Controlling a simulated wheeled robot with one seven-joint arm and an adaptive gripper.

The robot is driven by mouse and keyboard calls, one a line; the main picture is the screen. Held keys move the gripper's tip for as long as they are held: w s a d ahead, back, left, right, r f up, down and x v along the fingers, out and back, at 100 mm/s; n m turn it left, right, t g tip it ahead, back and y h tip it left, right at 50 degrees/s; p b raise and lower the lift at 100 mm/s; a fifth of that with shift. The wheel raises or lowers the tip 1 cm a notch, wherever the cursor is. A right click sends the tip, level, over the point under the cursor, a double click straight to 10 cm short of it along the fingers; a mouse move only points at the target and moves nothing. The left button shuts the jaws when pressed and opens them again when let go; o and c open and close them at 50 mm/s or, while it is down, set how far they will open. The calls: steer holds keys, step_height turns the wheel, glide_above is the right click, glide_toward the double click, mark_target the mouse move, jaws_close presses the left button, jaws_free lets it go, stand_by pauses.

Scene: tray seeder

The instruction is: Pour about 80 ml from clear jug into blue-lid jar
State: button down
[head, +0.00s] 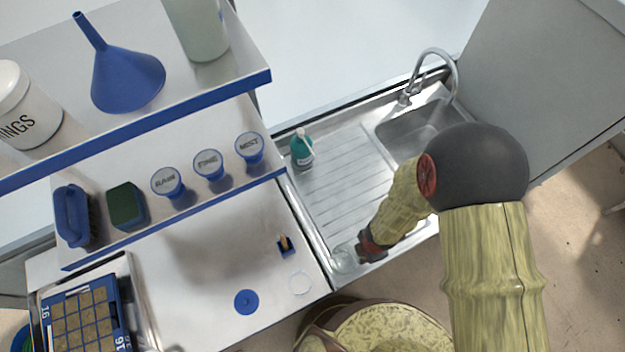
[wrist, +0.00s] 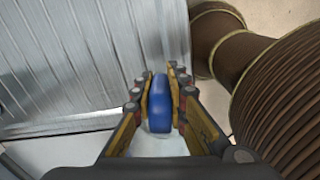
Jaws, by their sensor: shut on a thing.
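My gripper (head: 368,248) is at the front left corner of the steel drainboard. In the wrist view its fingers (wrist: 160,90) are closed on an upright blue part, which looks like a handle (wrist: 159,105). A pale clear body shows below it, and in the head view the clear jug (head: 343,261) sits at the fingertips. Its liquid level and its height above the surface cannot be told. A clear round rim on the white counter, left of the jug, looks like the open jar (head: 300,283). A blue lid (head: 246,302) lies flat left of it.
A small blue holder (head: 286,245) stands behind the jar. A teal bottle (head: 301,148) stands on the drainboard (head: 335,175), with the sink (head: 425,130) to its right. Labelled blue-topped containers (head: 208,164) line the shelf. A seed tray (head: 85,320) is at the left.

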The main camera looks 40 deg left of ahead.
steer(key=shift+w+a+n, duration=0.35)
steer(key=shift+w+n, duration=0.05)
steer(key=shift+w, duration=0.05)
steer(key=shift+w+a+n, duration=0.1)
steer(key=shift+a+n, duration=0.4)
steer(key=shift+a, duration=0.1)
steer(key=shift+w, duration=0.15)
